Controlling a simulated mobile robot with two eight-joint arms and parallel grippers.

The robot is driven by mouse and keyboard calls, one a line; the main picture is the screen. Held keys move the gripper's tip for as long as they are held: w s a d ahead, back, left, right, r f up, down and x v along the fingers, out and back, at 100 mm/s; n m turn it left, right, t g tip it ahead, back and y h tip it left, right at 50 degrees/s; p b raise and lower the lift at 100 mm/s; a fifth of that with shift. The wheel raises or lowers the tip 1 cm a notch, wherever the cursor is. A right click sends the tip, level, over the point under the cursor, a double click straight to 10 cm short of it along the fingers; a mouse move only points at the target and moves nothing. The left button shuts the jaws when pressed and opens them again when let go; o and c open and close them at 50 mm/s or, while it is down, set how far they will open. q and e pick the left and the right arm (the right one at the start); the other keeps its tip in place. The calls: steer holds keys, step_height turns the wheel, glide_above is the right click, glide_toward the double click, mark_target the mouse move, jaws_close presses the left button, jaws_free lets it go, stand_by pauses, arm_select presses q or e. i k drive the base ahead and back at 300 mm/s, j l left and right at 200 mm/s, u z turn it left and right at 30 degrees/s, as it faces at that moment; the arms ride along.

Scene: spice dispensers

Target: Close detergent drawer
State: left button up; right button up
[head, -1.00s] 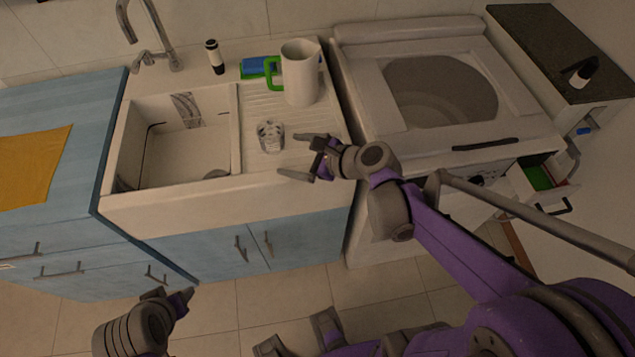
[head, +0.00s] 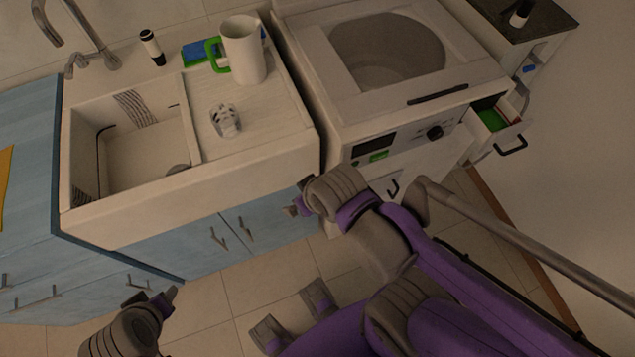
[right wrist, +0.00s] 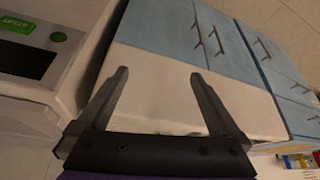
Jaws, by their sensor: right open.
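A white drawer (head: 497,124) stands pulled out at the right of the washing machine (head: 362,128) in the head view, with green and red items inside and a black handle (head: 510,147) on its front. I cannot tell whether it belongs to the machine or the cabinet beside it. My right gripper (right wrist: 158,77) is open and empty in the right wrist view, its fingers pointing at the white sink front.
A sink (head: 150,215) over blue cabinets (head: 240,240) stands left of the machine. A white pitcher (head: 243,50) and a glass (head: 225,120) are on its drainboard. A dark-topped cabinet (head: 500,28) stands at the right. Floor is visible in front of the units.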

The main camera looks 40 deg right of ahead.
mark_target(501, 125)
steer(key=z, duration=2.8)
steer(key=i+l+u, duration=0.15)
steer(key=u, duration=0.3)
steer(key=i+l+u, duration=0.15)
steer(key=u, duration=0.3)
